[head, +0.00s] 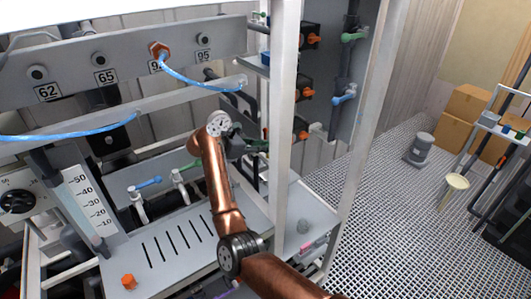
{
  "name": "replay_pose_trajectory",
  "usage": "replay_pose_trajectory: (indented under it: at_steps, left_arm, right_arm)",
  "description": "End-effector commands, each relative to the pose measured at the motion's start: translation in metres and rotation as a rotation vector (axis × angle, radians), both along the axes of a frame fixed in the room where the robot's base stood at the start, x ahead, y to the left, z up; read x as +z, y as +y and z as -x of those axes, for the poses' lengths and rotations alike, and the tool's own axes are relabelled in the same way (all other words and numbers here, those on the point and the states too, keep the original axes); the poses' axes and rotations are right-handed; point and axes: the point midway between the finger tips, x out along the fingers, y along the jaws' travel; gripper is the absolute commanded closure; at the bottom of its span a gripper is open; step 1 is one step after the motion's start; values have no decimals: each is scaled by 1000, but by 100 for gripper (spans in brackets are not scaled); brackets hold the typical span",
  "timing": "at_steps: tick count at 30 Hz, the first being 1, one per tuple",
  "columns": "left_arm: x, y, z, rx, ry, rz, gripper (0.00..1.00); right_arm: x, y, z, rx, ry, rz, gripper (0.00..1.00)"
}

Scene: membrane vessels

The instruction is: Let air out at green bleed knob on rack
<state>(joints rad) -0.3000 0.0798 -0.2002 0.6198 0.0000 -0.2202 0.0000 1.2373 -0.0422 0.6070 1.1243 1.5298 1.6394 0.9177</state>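My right arm comes in from the lower right. Its dark gripper (238,146) is at the rack, behind the copper-coloured wrist. The fingertips are small and partly hidden, so I cannot tell whether they are open or shut. A small green part (259,146) shows just right of the gripper; I cannot tell whether they touch. A green handle (191,165) sits on a pipe left of my forearm. Another green handle (353,37) is on the grey panel at upper right. I cannot tell which green part is the bleed knob. My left gripper is not in view.
A pale upright post (284,100) stands just right of my gripper. Orange-knobbed black units (306,88) are behind it. A blue hose (190,85) hangs above. A blue handle (148,183) is at left. Grated floor (390,200) is open at right, with cardboard boxes (466,105) beyond.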

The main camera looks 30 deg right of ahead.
Motion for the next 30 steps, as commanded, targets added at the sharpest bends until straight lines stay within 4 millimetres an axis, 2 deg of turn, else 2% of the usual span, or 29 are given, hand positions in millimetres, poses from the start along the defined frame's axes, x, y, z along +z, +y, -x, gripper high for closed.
replay_pose_trajectory:
  at_steps: [10,11,18,26,30]
  left_arm:
    - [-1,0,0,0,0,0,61]
    - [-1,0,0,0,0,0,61]
    - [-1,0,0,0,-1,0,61]
    - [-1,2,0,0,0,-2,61]
    - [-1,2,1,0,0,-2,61]
  right_arm:
    - [0,1,0,-6,0,-2,100]
    - [0,1,0,-6,0,-2,78]
    - [0,0,0,-6,0,-1,61]
    - [0,0,0,-6,0,-1,61]
    - [4,10,-1,-4,0,-1,61]
